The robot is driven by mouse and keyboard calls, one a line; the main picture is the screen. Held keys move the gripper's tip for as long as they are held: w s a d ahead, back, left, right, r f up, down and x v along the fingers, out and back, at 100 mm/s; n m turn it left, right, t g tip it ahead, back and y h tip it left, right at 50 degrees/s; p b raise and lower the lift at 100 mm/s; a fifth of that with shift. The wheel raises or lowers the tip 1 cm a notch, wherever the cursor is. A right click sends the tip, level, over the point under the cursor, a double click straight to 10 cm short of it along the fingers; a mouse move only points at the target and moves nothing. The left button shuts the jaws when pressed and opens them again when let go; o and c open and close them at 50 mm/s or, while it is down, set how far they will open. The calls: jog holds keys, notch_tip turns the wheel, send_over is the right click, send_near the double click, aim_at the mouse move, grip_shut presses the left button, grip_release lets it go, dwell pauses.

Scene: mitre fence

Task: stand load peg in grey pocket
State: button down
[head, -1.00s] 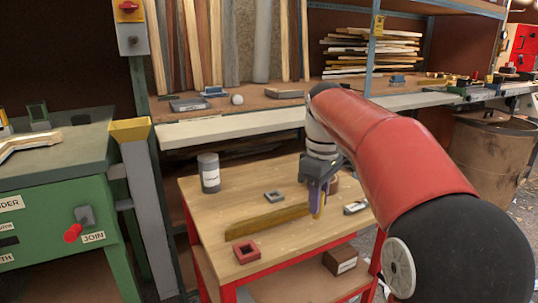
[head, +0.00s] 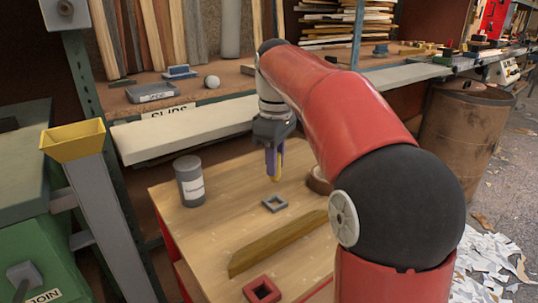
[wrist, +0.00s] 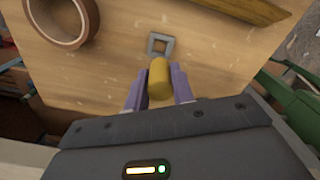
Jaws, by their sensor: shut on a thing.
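My gripper (head: 275,160) is shut on the yellow load peg (head: 277,172), which hangs upright below the fingers, above the table. In the wrist view the yellow peg (wrist: 159,78) sits between the purple fingers (wrist: 158,90). The grey pocket (head: 274,203), a small square frame with an open middle, lies on the wooden table just below the peg in the head view. In the wrist view the grey pocket (wrist: 161,45) shows just beyond the peg's end. The peg is apart from it.
A red square pocket (head: 262,290) lies at the table's front. A long wooden fence (head: 278,243) lies between the two pockets. A grey can (head: 190,181) stands at the left. A brown tape roll (wrist: 62,20) is near the gripper, partly behind my arm in the head view.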

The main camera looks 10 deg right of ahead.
aim_at(276, 179)
jog(key=shift+s+d, duration=0.1)
jog(key=shift+f, duration=0.15)
jog(key=shift+f+b, duration=1.7)
jog(key=shift+f, duration=0.7)
jog(key=shift+r+p, duration=0.1)
jog(key=shift+p, duration=0.2)
jog(key=shift+f+p, duration=0.7)
jog(key=shift+f, duration=0.45)
dwell(2.0)
jog(key=c, duration=1.1)
grip_release()
